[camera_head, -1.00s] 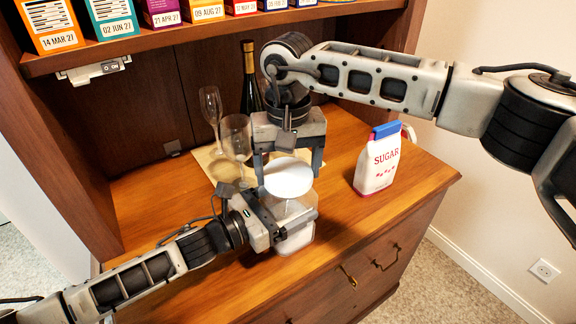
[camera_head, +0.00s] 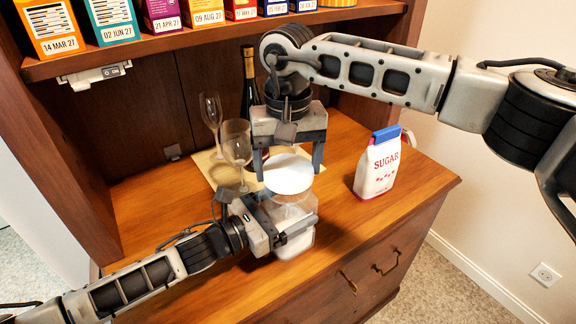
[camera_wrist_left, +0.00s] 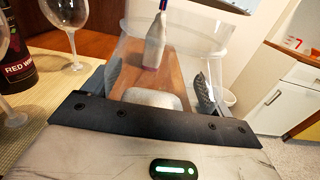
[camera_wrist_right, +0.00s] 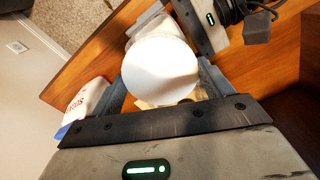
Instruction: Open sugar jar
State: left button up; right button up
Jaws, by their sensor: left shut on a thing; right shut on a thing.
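The sugar jar (camera_head: 293,243) is a clear glass jar with white contents, upright near the counter's front. Its clear upper wall also shows in the left wrist view (camera_wrist_left: 130,47). My left gripper (camera_head: 285,222) is shut around the jar body from the left side. The round white lid (camera_head: 289,175) is above the jar's mouth, and it shows face-on in the right wrist view (camera_wrist_right: 160,72). My right gripper (camera_head: 289,166) points down from above, shut on the lid with a finger at each side. I cannot clearly tell whether the lid still touches the rim.
A sugar packet (camera_head: 377,168) with a blue top stands to the right on the wooden counter (camera_head: 350,225). Two wine glasses (camera_head: 237,145) and a dark bottle (camera_head: 249,90) stand behind on a mat. Boxes line the shelf (camera_head: 190,35) above.

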aim_at(288, 169)
jog(key=shift+r, duration=0.2)
jog(key=shift+r, duration=1.95)
pick_arm(q)
jog(key=o, duration=1.7)
